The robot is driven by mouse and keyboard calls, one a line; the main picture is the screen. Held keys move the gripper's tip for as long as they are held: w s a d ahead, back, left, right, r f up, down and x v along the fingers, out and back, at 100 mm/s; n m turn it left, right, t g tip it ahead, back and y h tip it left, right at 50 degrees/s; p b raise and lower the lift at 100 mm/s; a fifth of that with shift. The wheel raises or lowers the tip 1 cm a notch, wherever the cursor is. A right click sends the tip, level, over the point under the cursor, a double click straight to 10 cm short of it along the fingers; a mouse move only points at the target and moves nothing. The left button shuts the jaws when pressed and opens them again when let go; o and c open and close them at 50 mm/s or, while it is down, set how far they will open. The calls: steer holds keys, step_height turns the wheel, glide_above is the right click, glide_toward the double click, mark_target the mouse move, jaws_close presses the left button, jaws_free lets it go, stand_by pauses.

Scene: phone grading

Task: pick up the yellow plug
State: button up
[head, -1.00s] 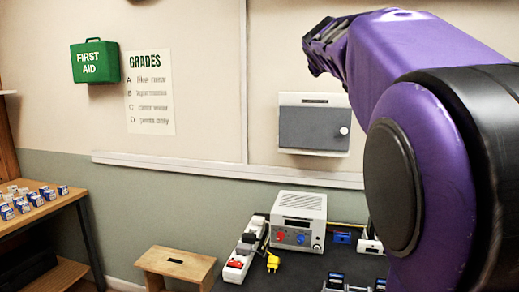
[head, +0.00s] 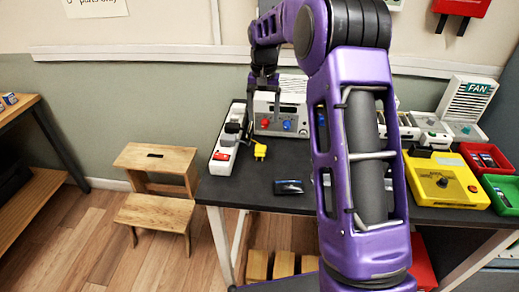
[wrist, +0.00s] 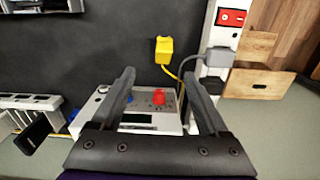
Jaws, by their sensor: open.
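The yellow plug (head: 260,151) lies on the dark table, just right of the white power strip (head: 225,143) and in front of the grey-white supply box (head: 280,112). The plug also shows in the wrist view (wrist: 164,49), with its cord running toward the supply box. My gripper (head: 264,84) hangs above and behind the plug, over the supply box. In the wrist view my gripper (wrist: 158,76) is open and empty, its fingers spread wide, and the plug is beyond the fingertips, apart from them.
A grey plug (wrist: 218,57) sits in the power strip close to the yellow plug. A dark phone (head: 289,187) lies near the table's front edge. A wooden step stool (head: 157,212) stands left of the table. A yellow box (head: 445,180) and red and green trays are at right.

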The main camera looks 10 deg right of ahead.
mark_target(260, 149)
step_height(260, 149, down, 8)
steer(key=shift+f+b, duration=0.2)
steer(key=shift+b, duration=0.3)
steer(key=shift+a+f+b, duration=0.25)
steer(key=shift+f, duration=1.05)
steer(key=shift+a+f+b, duration=0.2)
steer(key=shift+f, duration=1.1)
steer(key=shift+s, duration=0.1)
jaws_close()
